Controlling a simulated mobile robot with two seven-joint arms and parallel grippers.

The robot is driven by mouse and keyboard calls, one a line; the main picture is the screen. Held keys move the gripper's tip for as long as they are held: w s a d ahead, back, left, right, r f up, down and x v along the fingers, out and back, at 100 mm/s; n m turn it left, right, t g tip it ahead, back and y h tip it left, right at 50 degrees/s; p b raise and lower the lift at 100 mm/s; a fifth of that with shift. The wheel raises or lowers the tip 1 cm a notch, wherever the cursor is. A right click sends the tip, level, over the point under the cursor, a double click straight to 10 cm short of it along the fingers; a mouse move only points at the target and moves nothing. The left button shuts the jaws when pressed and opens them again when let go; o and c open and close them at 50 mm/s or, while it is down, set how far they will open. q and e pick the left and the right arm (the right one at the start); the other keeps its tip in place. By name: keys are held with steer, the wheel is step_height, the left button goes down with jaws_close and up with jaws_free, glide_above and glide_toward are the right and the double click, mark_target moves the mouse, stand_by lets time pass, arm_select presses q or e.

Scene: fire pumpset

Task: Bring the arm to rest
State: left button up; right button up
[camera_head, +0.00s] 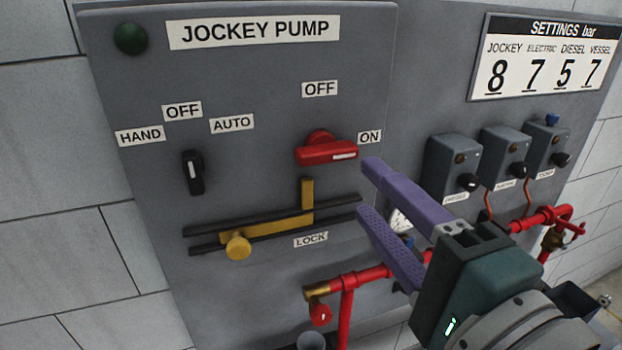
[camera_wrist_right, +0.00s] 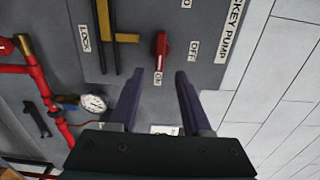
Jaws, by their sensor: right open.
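My right gripper (camera_head: 370,190) is open and empty in front of the jockey pump panel (camera_head: 240,100), to the right of and below the red handle. In the right wrist view its two purple fingers (camera_wrist_right: 156,82) stand apart with nothing between them. The red handle (camera_head: 328,151) lies level with its white mark towards ON, and it also shows in the right wrist view (camera_wrist_right: 161,52), just beyond the fingers. The black selector knob (camera_head: 193,173) is upright. The yellow lock slider (camera_head: 270,228) sits across two black rails. My left gripper is not in view.
Red pipes (camera_head: 360,278) with valves run below the panel. A pressure gauge (camera_wrist_right: 93,103) is beside them. Several grey switch boxes (camera_head: 453,165) hang at the right under the settings sign (camera_head: 543,58). The tiled wall (camera_head: 60,200) at the left is bare.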

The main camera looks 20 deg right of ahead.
steer(key=shift+s, duration=0.7)
steer(key=s+a+n+g+y+p, duration=0.5)
steer(key=a+n+g+y+p, duration=0.15)
steer(key=n, duration=0.75)
steer(key=s+d+f+n+g+h+p, duration=0.2)
steer(key=s+d+n+g+h, duration=0.3)
steer(key=s+d, duration=0.5)
steer(key=d+g+h+p, duration=0.1)
steer(key=g+h, duration=0.1)
steer(key=g, duration=0.1)
steer(key=shift+n, duration=0.4)
